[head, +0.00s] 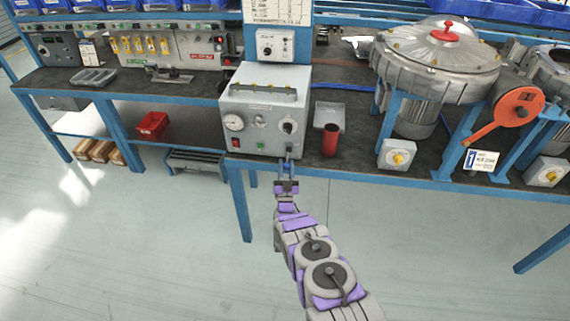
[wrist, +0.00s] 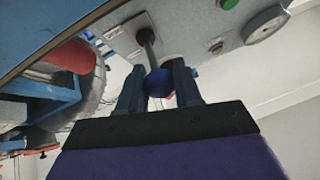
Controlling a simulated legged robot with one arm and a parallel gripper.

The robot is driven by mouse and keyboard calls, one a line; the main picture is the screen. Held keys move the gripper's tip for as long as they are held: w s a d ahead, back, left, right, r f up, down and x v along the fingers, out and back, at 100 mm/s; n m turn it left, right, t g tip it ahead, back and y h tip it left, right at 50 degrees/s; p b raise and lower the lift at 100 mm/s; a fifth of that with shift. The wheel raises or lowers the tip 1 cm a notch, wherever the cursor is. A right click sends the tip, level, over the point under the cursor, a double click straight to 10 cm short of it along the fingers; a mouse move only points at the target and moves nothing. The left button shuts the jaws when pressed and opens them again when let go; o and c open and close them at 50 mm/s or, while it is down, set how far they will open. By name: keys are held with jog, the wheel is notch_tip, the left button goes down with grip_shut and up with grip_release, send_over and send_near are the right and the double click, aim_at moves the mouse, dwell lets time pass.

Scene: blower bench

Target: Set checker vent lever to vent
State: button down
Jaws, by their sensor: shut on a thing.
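The checker (head: 265,112) is a light grey box at the front edge of the bench, with a round gauge (head: 234,122), buttons and a dark selector on its front. Its vent lever (head: 289,151) sticks out low at the right of the front. In the wrist view the lever (wrist: 147,40) is a dark grey rod ending in a blue ball knob (wrist: 159,84). My gripper (head: 287,168) is at the lever's end. In the wrist view its two blue fingers (wrist: 158,80) are shut on the knob, one on each side. Lettering by the lever is too small to read.
A red cylinder (head: 330,143) and a small grey tray (head: 328,114) stand right of the checker. A large blower (head: 438,65) and an orange disc with an arm (head: 515,107) are farther right. The floor (head: 150,240) in front is clear.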

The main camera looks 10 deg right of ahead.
jog(key=shift+f, duration=0.3)
jog(key=c, duration=0.8)
grip_release()
jog(key=shift+r, duration=0.1)
